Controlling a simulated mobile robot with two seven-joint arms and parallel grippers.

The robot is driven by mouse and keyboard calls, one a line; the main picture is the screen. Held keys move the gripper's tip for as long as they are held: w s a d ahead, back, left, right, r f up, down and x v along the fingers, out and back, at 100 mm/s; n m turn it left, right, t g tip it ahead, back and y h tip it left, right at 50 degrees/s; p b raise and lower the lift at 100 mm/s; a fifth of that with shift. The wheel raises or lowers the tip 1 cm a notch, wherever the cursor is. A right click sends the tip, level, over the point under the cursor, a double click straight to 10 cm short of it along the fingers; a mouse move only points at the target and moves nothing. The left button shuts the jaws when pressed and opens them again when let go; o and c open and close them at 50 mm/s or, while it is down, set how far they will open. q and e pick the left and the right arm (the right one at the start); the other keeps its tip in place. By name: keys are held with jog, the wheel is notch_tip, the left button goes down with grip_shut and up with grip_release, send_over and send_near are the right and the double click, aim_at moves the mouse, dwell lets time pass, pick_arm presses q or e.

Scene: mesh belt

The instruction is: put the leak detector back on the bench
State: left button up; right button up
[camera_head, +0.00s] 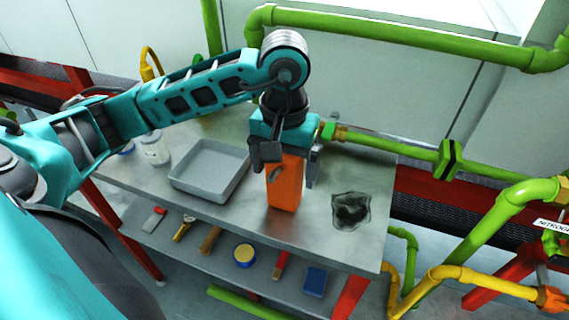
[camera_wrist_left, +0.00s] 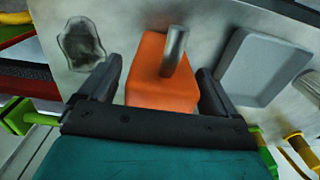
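The leak detector, an orange box (camera_head: 286,185) with a short grey metal stub on it, appears upright on the grey metal bench (camera_head: 235,218), between a tray and a dark patch. It also shows in the left wrist view (camera_wrist_left: 160,85), with the stub pointing toward the top of the picture. My left gripper (camera_head: 288,168) is over the box from above, one finger on each side. In the left wrist view the fingers (camera_wrist_left: 158,80) are spread wider than the box, with a gap visible beside it. The gripper looks open. My right gripper is not in view.
A shallow grey tray (camera_head: 209,170) lies left of the box, and a jar (camera_head: 155,150) stands farther left. A dark stained patch (camera_head: 351,210) is on the right. Green pipes (camera_head: 400,148) run behind. A lower shelf holds tools and a yellow tin (camera_head: 244,255).

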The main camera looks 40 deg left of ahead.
pick_arm(q)
jog(key=shift+r+p, duration=0.25)
jog(key=shift+p, duration=0.05)
notch_tip(320, 180, up, 12)
jog(key=shift+f+p, duration=0.1)
jog(key=shift+p, duration=0.55)
jog(key=shift+s, duration=0.1)
